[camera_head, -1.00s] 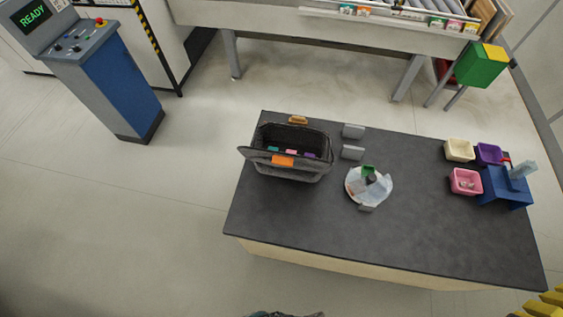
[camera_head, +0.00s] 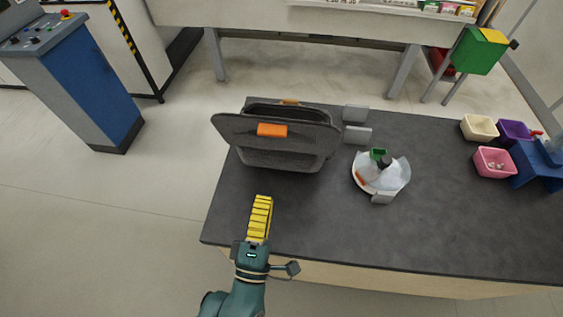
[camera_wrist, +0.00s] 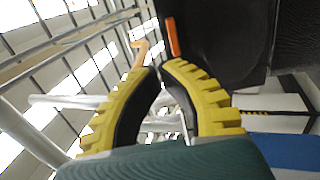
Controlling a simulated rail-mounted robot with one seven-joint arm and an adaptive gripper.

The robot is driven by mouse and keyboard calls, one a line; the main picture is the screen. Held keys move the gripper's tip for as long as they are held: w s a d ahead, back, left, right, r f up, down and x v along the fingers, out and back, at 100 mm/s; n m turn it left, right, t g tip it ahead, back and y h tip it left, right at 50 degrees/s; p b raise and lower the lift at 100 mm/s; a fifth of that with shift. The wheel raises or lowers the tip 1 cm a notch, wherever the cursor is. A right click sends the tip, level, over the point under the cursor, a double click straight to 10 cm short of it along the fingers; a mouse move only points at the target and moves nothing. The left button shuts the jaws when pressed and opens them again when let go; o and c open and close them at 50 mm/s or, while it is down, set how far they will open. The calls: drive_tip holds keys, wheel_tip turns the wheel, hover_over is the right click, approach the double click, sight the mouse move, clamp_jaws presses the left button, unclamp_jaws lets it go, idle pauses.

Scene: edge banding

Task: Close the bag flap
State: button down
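The dark grey bag (camera_head: 275,160) stands on the left part of the dark table. Its flap (camera_head: 235,127), with an orange tab (camera_head: 272,130), is up and slopes across the near side. The opening (camera_head: 290,109) still shows behind it. My gripper (camera_head: 263,199) is in front of the bag, above the table's near left edge, apart from the flap. In the wrist view my gripper's yellow fingertips (camera_wrist: 160,66) nearly meet, with nothing seen between them. There the dark bag surface (camera_wrist: 220,35) and orange tab (camera_wrist: 172,38) lie beyond the tips. The bag's inside is mostly hidden.
Small bins (camera_head: 494,162) and a blue stand (camera_head: 540,165) are at the right. The table's front middle (camera_head: 330,230) is clear.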

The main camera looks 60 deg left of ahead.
drive_tip(key=p, duration=0.3)
approach(272, 122)
drive_tip(key=shift+g, duration=0.4)
drive_tip(key=x, duration=0.5)
drive_tip(key=shift+w+r, duration=0.1)
drive_tip(key=shift+w, duration=0.1)
